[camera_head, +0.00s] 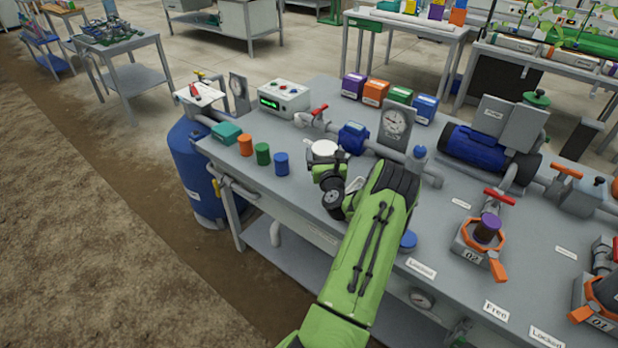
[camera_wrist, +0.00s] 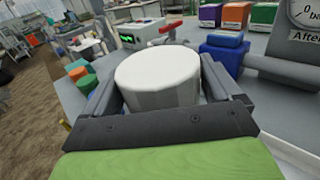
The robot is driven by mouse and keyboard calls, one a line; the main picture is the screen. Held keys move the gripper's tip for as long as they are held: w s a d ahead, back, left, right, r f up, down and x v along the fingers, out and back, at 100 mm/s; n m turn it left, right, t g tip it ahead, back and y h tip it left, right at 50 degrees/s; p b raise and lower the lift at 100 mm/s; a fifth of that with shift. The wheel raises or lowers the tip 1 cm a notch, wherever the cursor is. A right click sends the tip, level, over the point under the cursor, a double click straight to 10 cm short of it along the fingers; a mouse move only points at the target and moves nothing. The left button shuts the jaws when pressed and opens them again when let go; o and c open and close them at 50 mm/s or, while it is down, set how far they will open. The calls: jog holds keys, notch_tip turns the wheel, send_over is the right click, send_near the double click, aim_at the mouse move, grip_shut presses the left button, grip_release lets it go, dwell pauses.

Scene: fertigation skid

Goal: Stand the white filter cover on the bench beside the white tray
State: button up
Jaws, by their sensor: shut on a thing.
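The white filter cover (camera_wrist: 158,80) is a short round cap with a flat top, held upright between the two dark fingers of my gripper (camera_wrist: 170,92) in the wrist view. In the head view the cover (camera_head: 322,149) shows as a white disc at the end of my green arm, over the left part of the grey bench (camera_head: 222,155). Its underside is hidden, so I cannot tell its height above the bench. A white tray-like plate (camera_head: 190,95) with a red-handled thing on it shows at the bench's far-left corner, above a blue tank.
Orange (camera_head: 245,145), green (camera_head: 263,154) and blue (camera_head: 281,163) caps stand left of my gripper, with a teal block (camera_head: 226,133) behind. A control box (camera_head: 284,98), a red-handled valve (camera_head: 318,112) and a gauge (camera_head: 394,125) stand beyond. Bare bench lies around the caps.

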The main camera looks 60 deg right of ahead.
notch_tip(320, 180, down, 6)
jog(key=shift+w+r+b, duration=0.1)
jog(key=shift+r+b, duration=0.15)
jog(key=shift+b, duration=0.5)
